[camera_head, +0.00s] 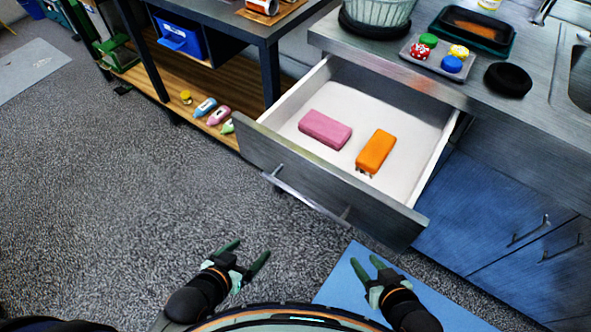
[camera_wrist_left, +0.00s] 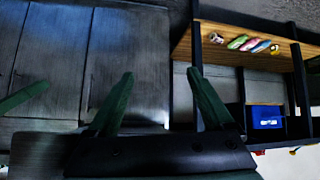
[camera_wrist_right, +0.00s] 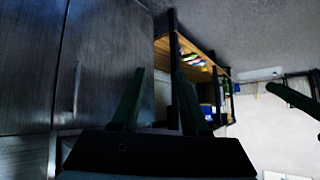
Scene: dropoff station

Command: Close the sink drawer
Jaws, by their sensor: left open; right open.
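The sink drawer (camera_head: 390,208) is pulled well out from the counter in the head view. Its grey front carries a bar handle (camera_head: 305,195). A pink block (camera_head: 325,129) and an orange block (camera_head: 376,151) lie inside on the white drawer floor. My left gripper (camera_head: 254,255) is open and empty, in front of and below the drawer front, apart from it. My right gripper (camera_head: 367,265) is open and empty, below the right part of the drawer front, also apart. The left gripper's fingers (camera_wrist_left: 158,95) and the right gripper's fingers (camera_wrist_right: 158,95) show spread in their wrist views.
The counter (camera_head: 400,78) above holds a pot (camera_head: 380,15), a tray of coloured items (camera_head: 440,55) and a black bowl (camera_head: 508,79). A blue cabinet (camera_head: 500,230) stands right of the drawer. A shelf (camera_head: 150,82) stands left. The grey floor (camera_head: 130,200) left of the drawer is clear.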

